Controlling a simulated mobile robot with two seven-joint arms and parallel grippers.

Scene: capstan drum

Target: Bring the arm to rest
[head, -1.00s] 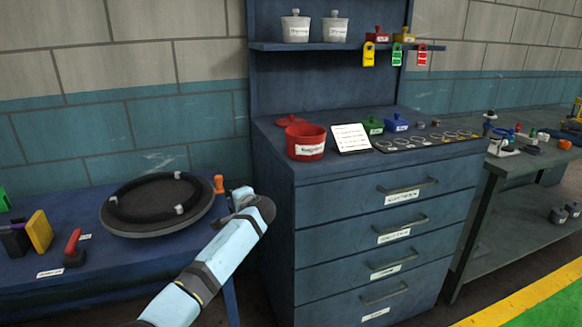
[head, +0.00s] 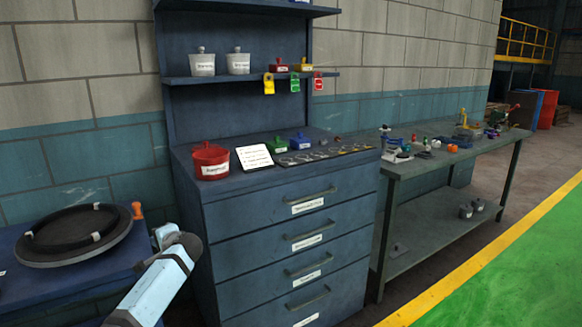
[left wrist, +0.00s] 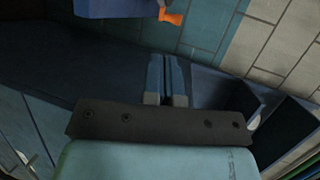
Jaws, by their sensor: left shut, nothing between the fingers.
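My left arm comes in from the bottom left in the head view. Its gripper end (head: 166,236) is in front of the gap between the blue table and the drawer cabinet, with the fingers hard to make out. In the left wrist view the two fingers (left wrist: 167,72) lie side by side, shut and empty. They touch nothing that I can see. My right gripper is in neither view.
A round dark disc with a black ring (head: 70,238) lies on the blue table, beside an orange knob (head: 137,210). The drawer cabinet (head: 290,235) bears a red pot (head: 211,162). A grey workbench (head: 440,180) stands right; green floor (head: 510,270) is clear.

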